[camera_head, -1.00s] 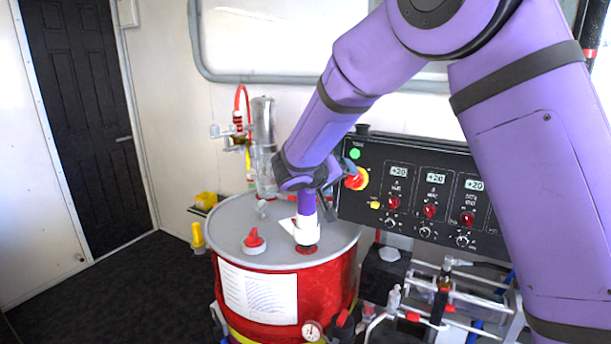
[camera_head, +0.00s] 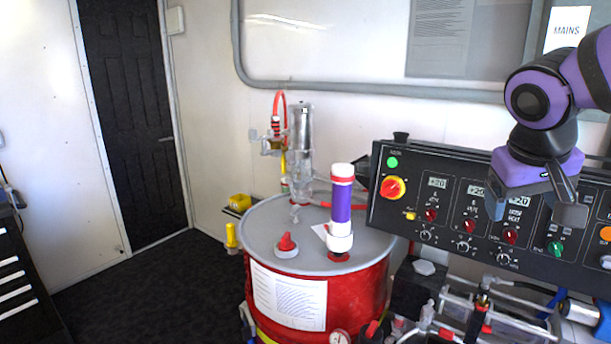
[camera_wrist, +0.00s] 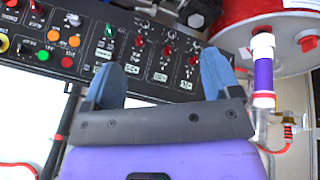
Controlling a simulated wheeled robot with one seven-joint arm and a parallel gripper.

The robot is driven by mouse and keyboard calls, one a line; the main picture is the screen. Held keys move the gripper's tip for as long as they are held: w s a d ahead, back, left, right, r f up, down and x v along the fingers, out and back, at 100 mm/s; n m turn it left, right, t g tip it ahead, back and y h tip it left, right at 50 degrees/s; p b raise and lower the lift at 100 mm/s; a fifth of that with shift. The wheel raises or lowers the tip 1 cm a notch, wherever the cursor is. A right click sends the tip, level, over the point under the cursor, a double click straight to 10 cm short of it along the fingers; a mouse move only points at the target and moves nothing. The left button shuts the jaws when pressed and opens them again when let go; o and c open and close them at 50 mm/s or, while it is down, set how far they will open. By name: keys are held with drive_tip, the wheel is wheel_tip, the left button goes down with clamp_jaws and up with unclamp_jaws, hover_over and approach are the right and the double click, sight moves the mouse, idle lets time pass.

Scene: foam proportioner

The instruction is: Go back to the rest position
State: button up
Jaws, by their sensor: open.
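My gripper (camera_head: 537,212) is at the right of the head view, in front of the control panel (camera_head: 460,204). Its two fingers are spread apart with nothing between them. In the wrist view the gripper (camera_wrist: 162,78) shows blue-grey fingertips apart over the panel (camera_wrist: 130,45). A purple tube with white and red ends (camera_head: 341,207) stands upright on the lid of the red drum (camera_head: 350,298). The gripper is well to the right of the tube and apart from it. The tube also shows at the right of the wrist view (camera_wrist: 263,75).
A red-and-white cap (camera_head: 286,246) sits on the drum lid. A clear cylinder with hoses (camera_head: 300,150) stands behind the drum. A rack of pipes and valves (camera_head: 490,312) lies below the panel. Dark floor (camera_head: 150,290) is clear at left, beside a black drawer cabinet (camera_head: 25,290).

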drive_tip(key=s+a+n+t+y, duration=0.1)
drive_tip(key=s+a+y, duration=0.1)
drive_tip(key=s, duration=0.9)
drive_tip(key=shift+f+t+y, duration=0.25)
drive_tip(key=shift+t+y, duration=0.05)
drive_tip(key=shift+y, duration=0.4)
drive_tip(key=shift+s, duration=0.1)
